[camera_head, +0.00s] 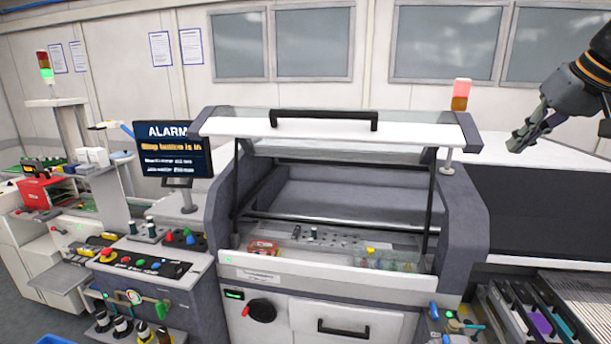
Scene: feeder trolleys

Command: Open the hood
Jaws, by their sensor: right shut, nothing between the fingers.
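The hood (330,128) of the machine in the middle is raised. Its white front edge with a black bar handle (323,119) stands high, and black struts run down from it on both sides. The machine's inside (345,200) is open to view under it. My right gripper (515,142) is at the upper right, to the right of the hood and apart from the handle. It is shut and empty. My left gripper is not in view.
A screen (174,148) reading ALARM stands left of the machine, above a panel with buttons (140,262). A red-lit signal lamp (461,95) stands by the hood's right end. Feeder slots (530,315) are at the lower right.

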